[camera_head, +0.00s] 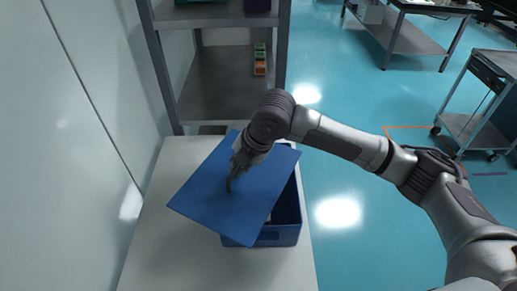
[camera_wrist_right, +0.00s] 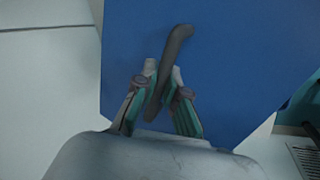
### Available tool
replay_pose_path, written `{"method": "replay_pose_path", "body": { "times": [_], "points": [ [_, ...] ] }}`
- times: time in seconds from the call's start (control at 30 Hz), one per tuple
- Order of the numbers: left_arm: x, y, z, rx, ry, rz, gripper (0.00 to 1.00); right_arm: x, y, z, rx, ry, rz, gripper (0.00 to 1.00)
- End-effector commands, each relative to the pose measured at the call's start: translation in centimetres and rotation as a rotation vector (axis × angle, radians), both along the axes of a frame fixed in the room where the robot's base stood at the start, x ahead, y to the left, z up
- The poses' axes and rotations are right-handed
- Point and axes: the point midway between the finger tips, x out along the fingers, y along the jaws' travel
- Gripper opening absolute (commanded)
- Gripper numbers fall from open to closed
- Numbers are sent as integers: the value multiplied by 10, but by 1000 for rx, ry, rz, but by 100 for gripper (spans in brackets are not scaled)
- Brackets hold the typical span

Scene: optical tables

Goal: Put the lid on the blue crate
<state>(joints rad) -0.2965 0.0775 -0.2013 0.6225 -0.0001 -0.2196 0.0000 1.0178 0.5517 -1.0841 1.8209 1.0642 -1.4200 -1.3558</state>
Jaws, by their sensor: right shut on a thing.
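The blue lid (camera_head: 225,203) is a flat sheet with a dark handle on its top. My right gripper (camera_head: 233,174) is shut on that handle, and the handle (camera_wrist_right: 173,62) shows between the fingers (camera_wrist_right: 163,95) in the right wrist view. The lid is turned at an angle to the blue crate (camera_head: 283,232) and covers much of it from above, shifted to the left. The crate stands on the white table, with its front wall and right part of the opening visible. Whether lid and crate touch cannot be told. My left gripper is not in view.
The white table (camera_head: 160,255) has bare room left of and in front of the crate. A grey shelf rack (camera_head: 215,88) with small green and orange items (camera_head: 260,62) stands behind it. A pale wall (camera_head: 60,150) borders the left. Carts stand at the far right.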

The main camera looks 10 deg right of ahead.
Motion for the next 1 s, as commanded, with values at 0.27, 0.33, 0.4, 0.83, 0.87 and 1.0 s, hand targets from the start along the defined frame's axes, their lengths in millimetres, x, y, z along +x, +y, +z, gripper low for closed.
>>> {"method": "replay_pose_path", "body": {
  "times": [0.27,0.33,0.4,0.83,0.87,1.0],
  "points": [
    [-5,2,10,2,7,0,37,31,-42,-3,3,3,361,0],
    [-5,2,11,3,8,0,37,35,-50,-5,1,3,416,0],
    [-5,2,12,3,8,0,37,38,-54,-6,0,1,454,0],
    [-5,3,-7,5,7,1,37,39,-58,-27,-3,-2,488,0],
    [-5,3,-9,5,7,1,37,39,-58,-30,-3,-2,488,0],
    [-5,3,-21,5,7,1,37,39,-58,-43,-4,-3,488,0]
  ]
}}
